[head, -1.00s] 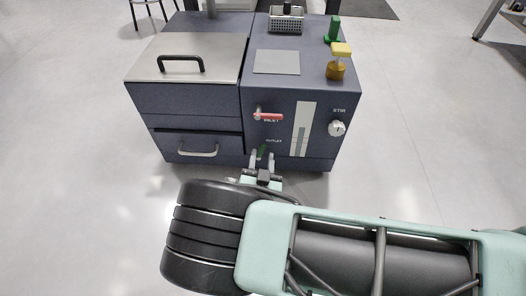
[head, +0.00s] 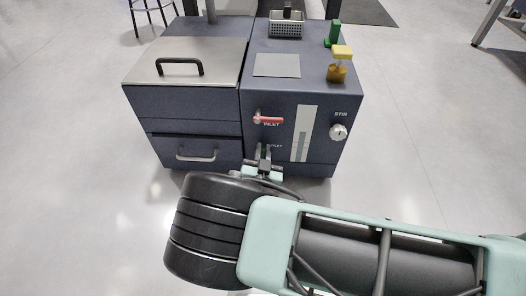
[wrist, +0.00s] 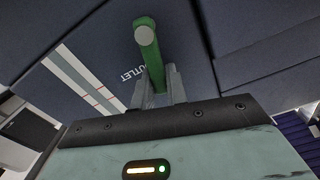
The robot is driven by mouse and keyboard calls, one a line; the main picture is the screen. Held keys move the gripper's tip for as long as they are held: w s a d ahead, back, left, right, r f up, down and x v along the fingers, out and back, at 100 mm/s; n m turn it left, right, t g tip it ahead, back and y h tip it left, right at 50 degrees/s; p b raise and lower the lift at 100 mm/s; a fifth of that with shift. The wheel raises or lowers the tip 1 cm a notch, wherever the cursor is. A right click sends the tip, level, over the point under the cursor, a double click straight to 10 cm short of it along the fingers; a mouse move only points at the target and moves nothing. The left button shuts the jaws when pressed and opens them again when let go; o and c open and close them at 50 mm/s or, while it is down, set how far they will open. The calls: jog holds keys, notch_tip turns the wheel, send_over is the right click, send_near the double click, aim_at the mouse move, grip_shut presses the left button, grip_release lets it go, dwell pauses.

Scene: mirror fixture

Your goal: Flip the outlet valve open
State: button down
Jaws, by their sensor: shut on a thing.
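The outlet valve has a green lever handle (wrist: 149,52) beside the OUTLET lettering on the dark blue front panel. In the wrist view the handle points out toward the camera, with its round end near the top. My gripper (wrist: 158,88) is shut on the green handle, one finger on each side of it. In the head view my gripper (head: 264,153) is at the low front of the machine and hides most of the handle. The red inlet lever (head: 268,119) lies sideways just above it.
A white STIR knob (head: 338,132) and a pale level gauge (head: 304,133) are to the right on the panel. A drawer with a handle (head: 197,156) is to the left.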

jog(key=shift+a+n+p, duration=0.15)
jog(key=shift+a+n, duration=0.25)
jog(key=shift+n, duration=0.4)
jog(key=shift+a+n+p, duration=0.15)
jog(key=shift+a+n, duration=0.2)
jog(key=shift+n, duration=0.45)
jog(key=c, duration=1.4)
grip_release()
jog(key=shift+r, duration=0.1)
jog(key=s+p, duration=0.7)
jog(key=s, duration=1)
jog(key=shift+s+a, duration=0.2)
jog(key=shift+a, duration=0.15)
jog(key=shift+w, duration=0.1)
